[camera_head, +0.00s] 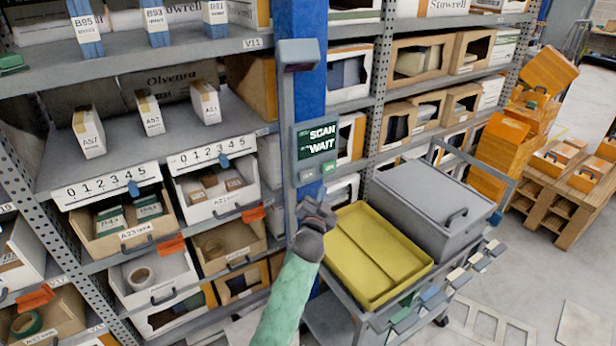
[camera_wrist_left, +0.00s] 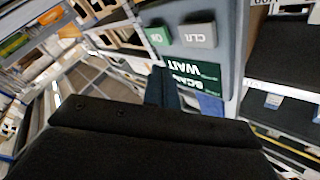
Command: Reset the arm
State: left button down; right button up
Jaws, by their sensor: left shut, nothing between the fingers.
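My left gripper (camera_head: 318,212) is shut and empty in the head view, at the end of my green-sleeved arm. It is in front of the blue post, a little below the scan panel (camera_head: 317,150). The panel reads SCAN and WAIT and has a grey key and a green key at its bottom. In the left wrist view the dark fingers of my left gripper (camera_wrist_left: 163,88) are together, and the panel's grey CLR key (camera_wrist_left: 197,35) and green key (camera_wrist_left: 159,36) show beyond them. I cannot tell whether the fingers touch anything. My right gripper is not in view.
A cart right of my gripper carries a yellow tray (camera_head: 375,255) and a grey lidded box (camera_head: 435,205). Racks with bins, such as a white bin (camera_head: 215,190), stand left. Orange crates (camera_head: 505,145) and a wooden pallet table (camera_head: 565,190) stand right. Floor is open at lower right.

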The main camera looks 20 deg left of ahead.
pick_arm(q)
jog(key=s+d+f+n+g+h+b, duration=0.1)
jog(key=s+f+g, duration=0.3)
jog(key=f, duration=1)
jog(key=s+f+g+b, duration=0.15)
jog(key=s+f, duration=0.35)
jog(key=f, duration=0.9)
jog(key=s+d+f+n+g+h, duration=0.1)
jog(key=s+f+g, duration=0.3)
jog(key=f, duration=1.1)
jog(key=s+f+n+g+b, duration=0.1)
jog(key=s+f+g, duration=0.3)
jog(key=s+f, duration=1.1)
jog(key=s+f+g+b, duration=0.2)
jog(key=s+f+g, duration=0.2)
jog(key=s+f, duration=1.1)
jog(key=s, duration=0.8)
jog(key=shift+d+f+n+h, duration=0.3)
jog(key=shift+d+n+h, duration=0.1)
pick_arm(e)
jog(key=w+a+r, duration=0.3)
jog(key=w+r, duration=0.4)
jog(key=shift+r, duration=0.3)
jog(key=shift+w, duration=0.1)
